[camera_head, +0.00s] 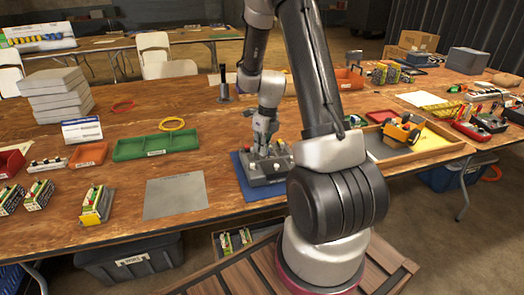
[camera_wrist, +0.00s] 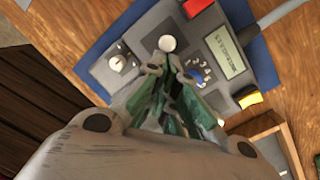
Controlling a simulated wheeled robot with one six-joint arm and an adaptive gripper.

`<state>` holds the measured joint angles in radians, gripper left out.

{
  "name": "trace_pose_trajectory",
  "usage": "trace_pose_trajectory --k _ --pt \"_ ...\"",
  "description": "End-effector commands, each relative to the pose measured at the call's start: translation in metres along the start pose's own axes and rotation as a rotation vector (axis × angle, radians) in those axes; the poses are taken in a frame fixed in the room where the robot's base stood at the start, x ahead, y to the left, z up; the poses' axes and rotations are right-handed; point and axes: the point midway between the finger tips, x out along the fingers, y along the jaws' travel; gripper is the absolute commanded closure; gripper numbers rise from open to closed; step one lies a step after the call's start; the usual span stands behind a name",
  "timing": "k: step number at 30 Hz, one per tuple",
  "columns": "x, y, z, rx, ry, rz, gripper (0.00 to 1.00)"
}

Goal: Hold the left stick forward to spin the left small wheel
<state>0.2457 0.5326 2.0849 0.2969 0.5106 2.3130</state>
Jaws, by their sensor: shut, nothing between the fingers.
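A grey control box (camera_head: 268,175) sits on a blue mat (camera_head: 243,188) near the table's front edge. In the wrist view the box (camera_wrist: 145,42) shows a white ball-topped stick (camera_wrist: 167,43) just beyond my fingertips and another pale-topped stick (camera_wrist: 117,63) farther left. My gripper (camera_head: 263,145) is over the box; in the wrist view my gripper (camera_wrist: 165,70) is shut and empty, its tips close to the ball-topped stick. Contact cannot be told. An orange-yellow vehicle (camera_head: 402,131) stands in a wooden tray on the right; its small wheels are too small to make out.
The box also carries a display (camera_wrist: 224,52), a red button (camera_wrist: 253,13) and a yellow button (camera_wrist: 248,98). The wooden tray (camera_head: 437,152) lies right of the box. A grey sheet (camera_head: 176,196) and a green tray (camera_head: 155,146) lie left.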

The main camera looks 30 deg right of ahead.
Motion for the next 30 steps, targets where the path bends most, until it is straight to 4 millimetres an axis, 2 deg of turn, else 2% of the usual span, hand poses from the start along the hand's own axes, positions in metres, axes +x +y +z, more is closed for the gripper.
trace_pose_trajectory --k 4,30 --pt "-0.0030 -0.0087 0.0117 0.008 0.037 0.023 1.00" --pt "-0.0030 -0.0077 0.0106 0.007 0.035 0.022 1.00"
